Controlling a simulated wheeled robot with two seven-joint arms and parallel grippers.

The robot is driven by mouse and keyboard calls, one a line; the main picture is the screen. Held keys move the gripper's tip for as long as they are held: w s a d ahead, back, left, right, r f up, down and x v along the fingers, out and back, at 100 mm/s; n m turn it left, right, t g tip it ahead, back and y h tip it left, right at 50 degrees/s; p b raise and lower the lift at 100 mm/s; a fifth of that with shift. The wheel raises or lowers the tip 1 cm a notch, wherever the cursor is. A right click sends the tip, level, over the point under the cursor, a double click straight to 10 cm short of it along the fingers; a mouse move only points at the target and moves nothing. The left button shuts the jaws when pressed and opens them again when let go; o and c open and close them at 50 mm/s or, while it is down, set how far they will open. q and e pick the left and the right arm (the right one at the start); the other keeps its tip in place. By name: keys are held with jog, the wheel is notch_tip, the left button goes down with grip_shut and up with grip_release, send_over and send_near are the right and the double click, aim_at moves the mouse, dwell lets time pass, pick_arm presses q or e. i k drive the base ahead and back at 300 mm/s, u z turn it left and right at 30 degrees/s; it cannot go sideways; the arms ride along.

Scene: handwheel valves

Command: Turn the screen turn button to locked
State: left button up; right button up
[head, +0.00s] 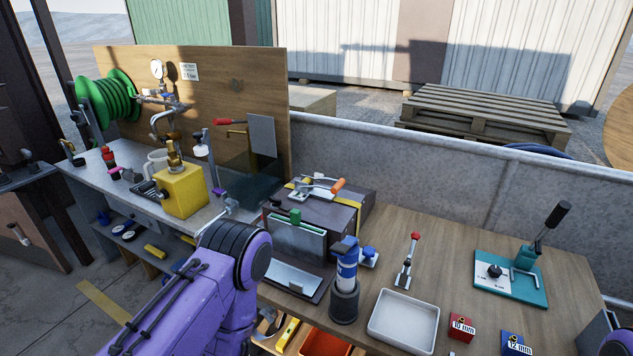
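A dark framed panel (297,241), which looks like the screen, stands upright at the front of a dark box on the wooden bench. A small green piece (295,216), which looks like its turn button, sits at the panel's top edge. It appears roughly upright; at this size I cannot tell whether it is locked. My purple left arm comes in at the lower left and its dark joint is left of the panel. My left gripper and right gripper are not in view.
An orange-handled clamp (322,187) sits on the box. A white tray (403,322), red-knobbed lever (410,255) and teal fixture (511,277) are further right. A yellow block (184,191) stands left.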

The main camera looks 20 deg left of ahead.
aim_at(277, 203)
jog(key=z, duration=1.7)
jog(key=k, duration=1.35)
jog(key=u, duration=1.55)
jog(key=i, duration=0.9)
jog(key=u, duration=0.05)
